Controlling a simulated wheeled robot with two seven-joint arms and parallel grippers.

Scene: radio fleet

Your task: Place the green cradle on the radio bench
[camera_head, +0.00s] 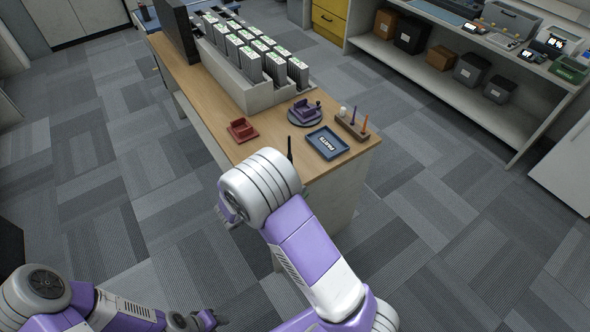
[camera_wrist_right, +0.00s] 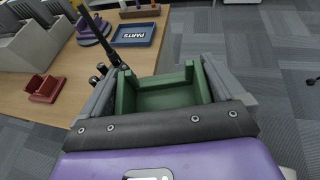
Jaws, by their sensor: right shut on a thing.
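The green cradle (camera_wrist_right: 165,92) is between the grey fingers of my right gripper (camera_wrist_right: 168,85) in the right wrist view, and the gripper is shut on it. The cradle is hidden behind my right arm in the head view. The wooden bench (camera_head: 205,105) has bare top along its left side and near end. In the right wrist view the bench top (camera_wrist_right: 65,95) lies left of and beyond the cradle. My left gripper (camera_head: 212,319) is low in the head view, away from the bench; its jaws are too small to read.
A red cradle (camera_head: 242,129), a purple cradle (camera_head: 305,110), a blue parts tray (camera_head: 327,143) and a wooden tool holder (camera_head: 352,125) sit on the bench. A black antenna (camera_wrist_right: 116,36) stands close to the held cradle. A rack with several radios (camera_head: 240,85) is farther back.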

